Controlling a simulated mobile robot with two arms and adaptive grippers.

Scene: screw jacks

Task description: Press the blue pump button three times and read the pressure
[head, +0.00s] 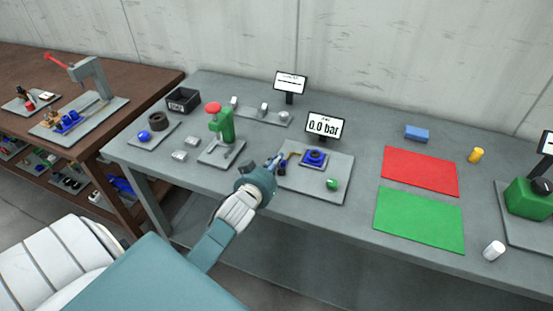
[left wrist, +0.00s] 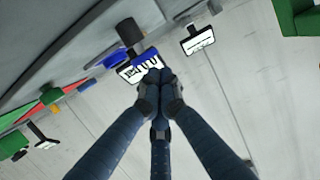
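The blue pump button (head: 315,156) sits on a dark square block on a grey plate (head: 335,160) in the middle of the table. The pressure display (head: 325,126) behind it reads 0.0 bar. My left gripper (head: 277,160) is at the plate's left edge, left of the button and apart from it in the picture; its height above the plate is hard to tell. In the left wrist view its fingers (left wrist: 155,78) meet at the tips, with nothing visible between them. They overlap a tilted white display (left wrist: 138,68) beside something blue. My right gripper is not in view.
A green ball (head: 332,184) is at the plate's front. A green press with a red knob (head: 213,108) stands to the left. Red (head: 420,170) and green mats (head: 420,218) lie to the right. A green box (head: 527,200) is at the far right.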

